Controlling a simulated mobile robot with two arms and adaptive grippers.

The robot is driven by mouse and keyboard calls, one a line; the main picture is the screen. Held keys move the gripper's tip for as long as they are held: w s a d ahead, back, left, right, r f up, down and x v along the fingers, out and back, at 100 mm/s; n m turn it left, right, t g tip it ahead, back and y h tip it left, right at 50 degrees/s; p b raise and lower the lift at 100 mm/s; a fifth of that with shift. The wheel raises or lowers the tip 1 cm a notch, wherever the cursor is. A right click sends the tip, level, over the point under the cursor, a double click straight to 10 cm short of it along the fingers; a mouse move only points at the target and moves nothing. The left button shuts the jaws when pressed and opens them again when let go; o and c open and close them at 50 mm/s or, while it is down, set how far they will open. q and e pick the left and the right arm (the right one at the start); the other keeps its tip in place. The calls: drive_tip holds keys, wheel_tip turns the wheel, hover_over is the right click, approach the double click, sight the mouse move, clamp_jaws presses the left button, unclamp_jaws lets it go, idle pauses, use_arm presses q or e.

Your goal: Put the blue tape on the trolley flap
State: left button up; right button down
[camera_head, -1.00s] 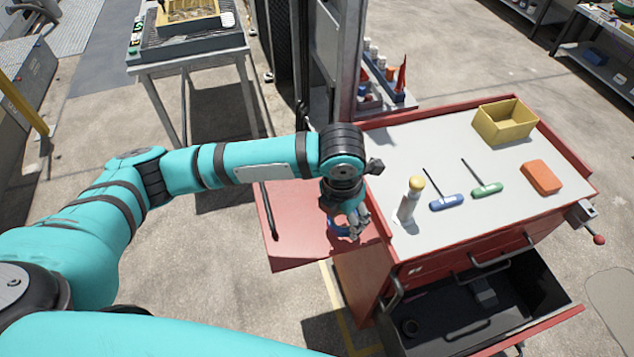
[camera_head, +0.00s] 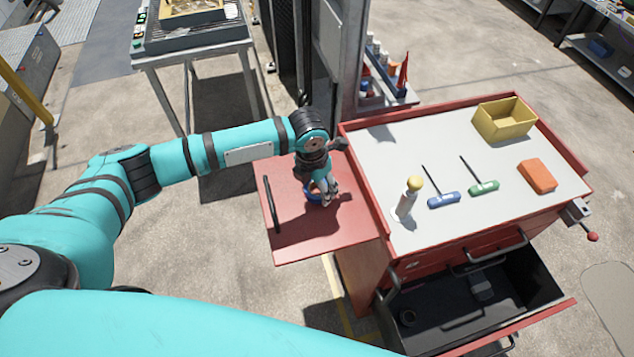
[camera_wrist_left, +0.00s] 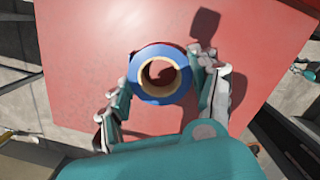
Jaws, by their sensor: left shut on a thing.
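The blue tape (camera_wrist_left: 144,93) is a blue ring with a tan core. It shows between the fingers of my left gripper (camera_wrist_left: 165,100) in the left wrist view, with the red trolley flap (camera_wrist_left: 80,40) behind it. In the head view my left gripper (camera_head: 325,193) is over the middle of the flap (camera_head: 320,235), shut on the tape (camera_head: 312,194), which is partly hidden by the fingers. I cannot tell whether the tape touches the flap. My right gripper is not in view.
The trolley top (camera_head: 450,150) holds a yellow bin (camera_head: 503,121), an orange block (camera_head: 537,176), blue (camera_head: 444,200) and green (camera_head: 484,188) T-handle tools and a white bottle (camera_head: 407,199). A drawer (camera_head: 470,300) stands open. The flap around the tape is clear.

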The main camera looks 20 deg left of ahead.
sight(313, 192)
use_arm(q)
drive_tip(key=o, duration=1.1)
drive_tip(key=shift+f, duration=0.1)
drive_tip(key=shift+o, duration=0.2)
drive_tip(key=shift+r, duration=0.6)
wheel_tip(313, 192, up, 11)
drive_tip(key=s+b, duration=0.1)
drive_tip(key=shift+s+a, duration=0.15)
drive_tip(key=shift+a, duration=0.15)
